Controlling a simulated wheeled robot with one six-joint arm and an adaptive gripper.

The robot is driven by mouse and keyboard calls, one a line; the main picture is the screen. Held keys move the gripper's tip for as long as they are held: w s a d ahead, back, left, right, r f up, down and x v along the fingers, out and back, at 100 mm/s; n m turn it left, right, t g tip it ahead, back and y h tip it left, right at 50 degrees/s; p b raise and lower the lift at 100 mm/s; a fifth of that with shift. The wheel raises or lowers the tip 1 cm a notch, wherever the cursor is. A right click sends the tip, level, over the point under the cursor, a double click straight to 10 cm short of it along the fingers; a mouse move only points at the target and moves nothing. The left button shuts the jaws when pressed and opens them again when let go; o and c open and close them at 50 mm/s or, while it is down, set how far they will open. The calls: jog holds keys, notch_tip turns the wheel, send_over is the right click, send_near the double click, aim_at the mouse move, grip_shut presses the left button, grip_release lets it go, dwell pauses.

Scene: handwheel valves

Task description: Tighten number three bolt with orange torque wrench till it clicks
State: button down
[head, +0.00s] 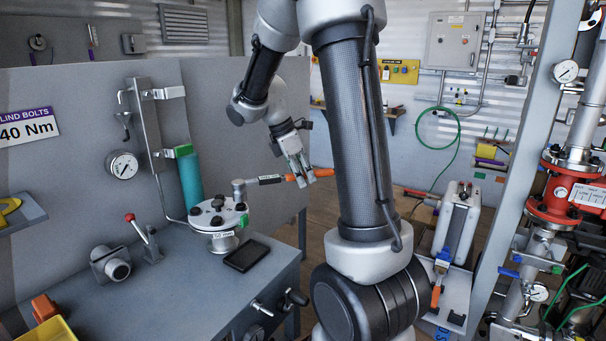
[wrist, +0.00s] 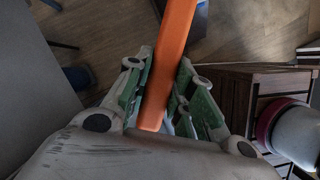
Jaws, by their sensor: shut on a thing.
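The white blind flange (head: 219,215) with several dark bolts sits on a short spool on the bench. The wrench head (head: 239,190) stands upright over a bolt at the flange's back right. The bolt under it is hidden, and I cannot read any bolt number or tell how fully the socket is seated.
The grey bench (head: 190,290) carries a dark flat tray (head: 247,255), a grey cylindrical fitting (head: 110,263) and a red-knobbed lever (head: 143,235). A sign (head: 28,128) reads 40 Nm.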

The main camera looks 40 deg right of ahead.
jog(key=shift+f, duration=1.1)
jog(key=shift+s, duration=0.1)
jog(key=s+a+m, duration=0.1)
jog(key=s+a+m+g, duration=0.1)
jog(key=s, duration=0.1)
jog(key=s+m, duration=0.1)
jog(key=shift+s+a+m+y, duration=0.35)
jog(key=shift+a+m+y, duration=0.05)
dwell(0.8)
jog(key=shift+w+d+n, duration=0.25)
jog(key=shift+w+n, duration=0.05)
